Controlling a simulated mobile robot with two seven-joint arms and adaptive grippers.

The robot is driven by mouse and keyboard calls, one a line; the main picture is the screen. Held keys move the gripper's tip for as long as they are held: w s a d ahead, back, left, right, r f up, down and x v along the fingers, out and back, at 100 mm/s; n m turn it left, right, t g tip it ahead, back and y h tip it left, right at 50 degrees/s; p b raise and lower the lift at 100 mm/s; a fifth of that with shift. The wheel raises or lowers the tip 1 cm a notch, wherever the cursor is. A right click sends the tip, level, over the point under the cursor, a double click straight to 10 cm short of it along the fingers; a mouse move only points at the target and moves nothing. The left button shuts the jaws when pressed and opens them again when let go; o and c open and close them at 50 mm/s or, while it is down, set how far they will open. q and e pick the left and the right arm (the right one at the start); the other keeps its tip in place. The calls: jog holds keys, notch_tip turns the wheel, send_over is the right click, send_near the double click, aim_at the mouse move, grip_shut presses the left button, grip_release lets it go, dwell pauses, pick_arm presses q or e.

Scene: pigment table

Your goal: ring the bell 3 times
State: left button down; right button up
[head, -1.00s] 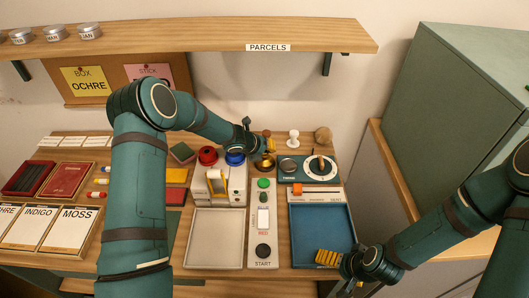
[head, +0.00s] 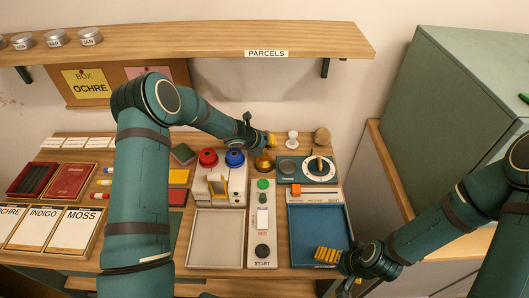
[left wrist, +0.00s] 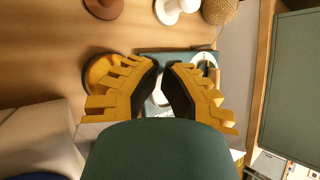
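The brass bell (head: 263,162) is a small dome on a dark base, standing on the table behind the button panel. My left gripper (head: 271,139) is above and slightly behind it in the head view, apart from it. In the left wrist view the bell (left wrist: 97,72) shows partly behind the left yellow finger. The left fingertips (left wrist: 161,65) nearly meet, with nothing held between them. My right gripper (head: 328,256) is over the front right of the blue tray; its finger gap cannot be made out.
A blue dial device (head: 307,168) stands right of the bell. Red (head: 208,157) and blue (head: 235,157) domed parts stand left. A white knob (head: 292,138) and a round brown object (head: 322,135) are behind. The shelf (head: 200,40) overhangs the back.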

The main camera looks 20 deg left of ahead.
jog(key=shift+r+p, duration=1.5)
jog(key=shift+r, duration=0.3)
pick_arm(q)
notch_tip(320, 180, up, 4)
jog(key=shift+r, duration=0.1)
pick_arm(e)
jog(key=shift+f, duration=0.1)
pick_arm(q)
jog(key=c, duration=1.7)
grip_release()
grip_shut()
